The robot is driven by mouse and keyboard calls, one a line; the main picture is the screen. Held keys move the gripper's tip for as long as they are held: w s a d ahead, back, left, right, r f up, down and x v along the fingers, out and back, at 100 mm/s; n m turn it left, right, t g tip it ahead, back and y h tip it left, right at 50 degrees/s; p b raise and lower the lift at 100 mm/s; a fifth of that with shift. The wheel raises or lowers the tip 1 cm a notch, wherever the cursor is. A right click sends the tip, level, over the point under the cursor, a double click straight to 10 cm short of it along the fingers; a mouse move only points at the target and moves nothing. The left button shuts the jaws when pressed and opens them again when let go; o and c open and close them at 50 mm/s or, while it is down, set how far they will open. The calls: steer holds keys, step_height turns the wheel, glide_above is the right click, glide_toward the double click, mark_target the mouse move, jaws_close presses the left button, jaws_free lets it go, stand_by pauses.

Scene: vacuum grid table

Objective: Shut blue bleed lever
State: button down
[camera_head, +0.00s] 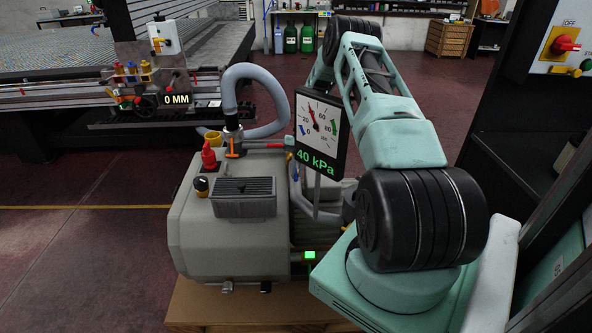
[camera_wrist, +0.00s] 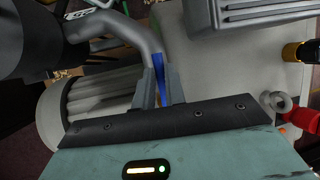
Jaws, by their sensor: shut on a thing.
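In the wrist view, the blue bleed lever (camera_wrist: 161,92) is a narrow blue bar between the two grey fingers of my gripper (camera_wrist: 161,86). My gripper is shut on it. The lever's pivot and far end are hidden, so I cannot tell its angle to its pipe. In the head view, the grey vacuum pump (camera_head: 235,245) stands on a wooden base, and the gauge (camera_head: 321,125) reads 40 kPa.
A grey hose (camera_head: 265,88) rises from the pump beside an orange-red handle (camera_head: 233,148). A red valve (camera_head: 208,157) and a black-and-yellow knob (camera_head: 201,184) stand on the pump's left. A ribbed grey box (camera_head: 243,196) sits on top. The grid table (camera_head: 60,58) is at the back left.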

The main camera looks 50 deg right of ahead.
stand_by(0.4)
steer(key=c, duration=1.5)
jaws_free()
steer(key=shift+o, duration=0.2)
steer(key=b+v, duration=0.1)
steer(key=v, duration=1.6)
steer(key=shift+r, duration=0.2)
steer(key=shift+d, duration=0.1)
